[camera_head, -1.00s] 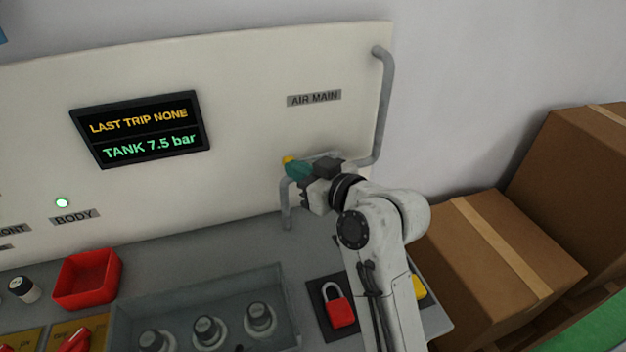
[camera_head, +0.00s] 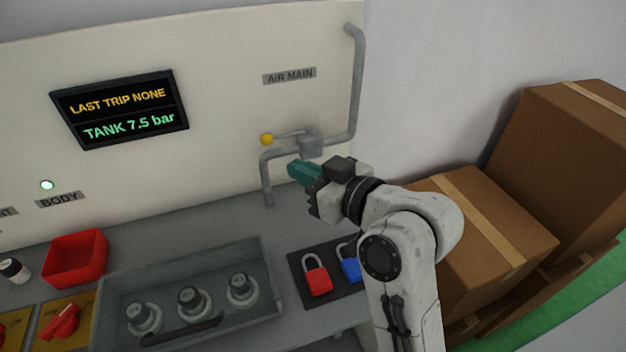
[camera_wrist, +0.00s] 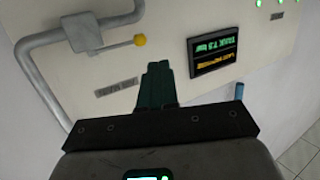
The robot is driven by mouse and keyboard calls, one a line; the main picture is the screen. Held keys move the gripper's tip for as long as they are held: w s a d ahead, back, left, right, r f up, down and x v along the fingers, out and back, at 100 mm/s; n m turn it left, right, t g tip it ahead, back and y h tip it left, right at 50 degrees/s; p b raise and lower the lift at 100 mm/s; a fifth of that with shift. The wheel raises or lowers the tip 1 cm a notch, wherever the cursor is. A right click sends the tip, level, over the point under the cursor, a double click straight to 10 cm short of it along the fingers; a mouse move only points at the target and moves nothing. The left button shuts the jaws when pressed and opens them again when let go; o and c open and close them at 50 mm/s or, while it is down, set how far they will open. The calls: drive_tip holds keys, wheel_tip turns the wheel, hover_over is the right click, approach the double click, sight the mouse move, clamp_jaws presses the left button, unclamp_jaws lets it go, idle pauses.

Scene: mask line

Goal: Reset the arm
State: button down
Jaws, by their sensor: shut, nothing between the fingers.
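My gripper (camera_head: 297,171) is shut and empty in the head view, with teal fingers pointing left toward the panel. It is in front of and below the air main valve (camera_head: 311,144), apart from it. The valve's lever ends in a yellow knob (camera_head: 267,140) and lies roughly along the panel, pointing left. In the wrist view the closed fingers (camera_wrist: 158,72) stand at the middle, with the yellow knob (camera_wrist: 140,40) and the valve (camera_wrist: 82,32) up and to the left. My arm reaches in from the lower right.
A grey tray (camera_head: 105,318) with several bottle-like parts is on the bench. A red bin (camera_head: 76,258) stands to its left. Red (camera_head: 318,275) and blue (camera_head: 350,265) padlocks lie on a dark mat. Cardboard boxes (camera_head: 480,225) stand on the right. A screen (camera_head: 119,109) reads "TANK 7.5 bar".

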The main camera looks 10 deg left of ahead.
drive_tip(key=s+d+f+m+h, duration=0.1)
drive_tip(key=d+f, duration=0.2)
drive_tip(key=d, duration=0.1)
drive_tip(key=s+d+f+m+h, duration=0.1)
drive_tip(key=d+f+h, duration=0.1)
drive_tip(key=d, duration=0.3)
drive_tip(key=s+d+f+m+h, duration=0.1)
drive_tip(key=d+f+m, duration=0.1)
drive_tip(key=d+f, duration=0.2)
drive_tip(key=shift+s+d+f+t+h, duration=0.2)
drive_tip(key=shift+f+t+h, duration=0.1)
drive_tip(key=shift+f+t, duration=0.15)
drive_tip(key=s+d+f+m+g+h, duration=0.1)
drive_tip(key=s+d+f+m+h, duration=0.2)
drive_tip(key=s+d+f, duration=0.4)
drive_tip(key=s+d+f+m+g+h, duration=0.1)
drive_tip(key=s+d+f+m+h, duration=0.15)
drive_tip(key=s+d, duration=0.45)
drive_tip(key=s+d+f+m+g+h, duration=0.2)
drive_tip(key=s+d+f+m+h, duration=0.15)
drive_tip(key=d+f, duration=0.45)
drive_tip(key=s+d+f+g, duration=0.1)
drive_tip(key=s+d+g, duration=0.1)
drive_tip(key=s, duration=0.3)
drive_tip(key=s+d+f+g, duration=0.1)
drive_tip(key=s+f+g, duration=0.1)
drive_tip(key=s, duration=0.4)
drive_tip(key=shift+d+f, duration=0.25)
drive_tip(key=shift+d, duration=0.15)
drive_tip(key=shift+w, duration=0.1)
